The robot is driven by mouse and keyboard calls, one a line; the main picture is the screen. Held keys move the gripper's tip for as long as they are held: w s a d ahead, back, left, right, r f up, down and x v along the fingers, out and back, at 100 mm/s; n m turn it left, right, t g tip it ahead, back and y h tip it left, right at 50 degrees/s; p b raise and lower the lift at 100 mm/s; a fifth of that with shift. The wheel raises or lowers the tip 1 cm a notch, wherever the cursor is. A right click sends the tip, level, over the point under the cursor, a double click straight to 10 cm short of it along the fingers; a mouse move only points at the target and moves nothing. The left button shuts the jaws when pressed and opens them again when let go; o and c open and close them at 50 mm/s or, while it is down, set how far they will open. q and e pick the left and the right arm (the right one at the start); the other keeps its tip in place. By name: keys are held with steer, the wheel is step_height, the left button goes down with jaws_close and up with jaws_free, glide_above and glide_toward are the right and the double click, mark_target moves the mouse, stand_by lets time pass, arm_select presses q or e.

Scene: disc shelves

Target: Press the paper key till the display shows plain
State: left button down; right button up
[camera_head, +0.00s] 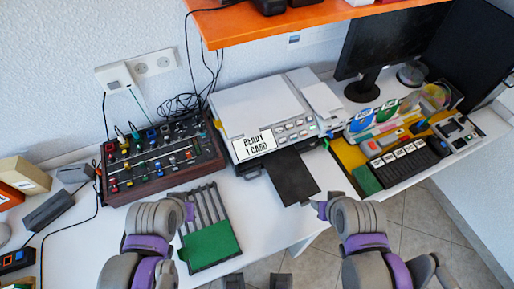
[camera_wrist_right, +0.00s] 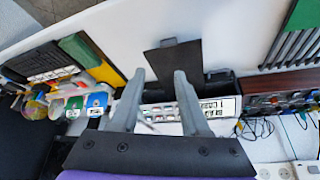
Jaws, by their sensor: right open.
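The printer (camera_head: 262,105) stands on the white desk. Its display (camera_head: 253,145) appears to read "READY" over "1 CARD". Several small pale keys (camera_head: 294,128) sit right of the display; their labels are too small to read, so I cannot tell which is the paper key. My right gripper (camera_wrist_right: 158,80) is open and empty, apart from the keys as far as I can see.
A black tray (camera_head: 292,178) juts from the printer's front. A mixer-like panel (camera_head: 160,160) stands left, with a slotted rack (camera_head: 205,215) before it. An orange shelf (camera_head: 320,22) overhangs the back. A monitor (camera_head: 390,40) and a yellow mat (camera_head: 350,155) with items are right.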

jaws_close()
stand_by(1.4)
